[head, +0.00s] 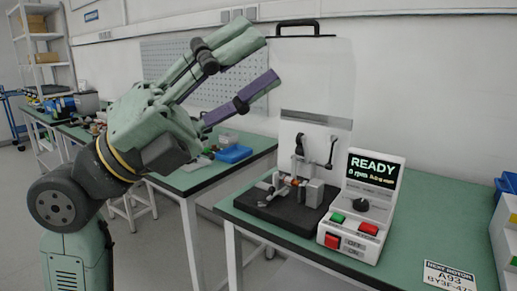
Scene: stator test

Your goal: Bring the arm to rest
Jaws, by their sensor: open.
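My gripper (274,55) is in the head view at the upper middle, raised in the air. Its two long green and purple fingers are spread apart and nothing shows between them. My green and grey arm rises from the lower left. In the picture, the fingertips show above and to the left of the test machine, in front of the back wall and the pegboard.
A test fixture (265,213) on a black base stands on the green bench (420,240). Beside it a white control box (362,205) shows "READY". A sign (449,276) lies front right. A blue tray (233,154) sits on another bench. Bins stand at the right edge.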

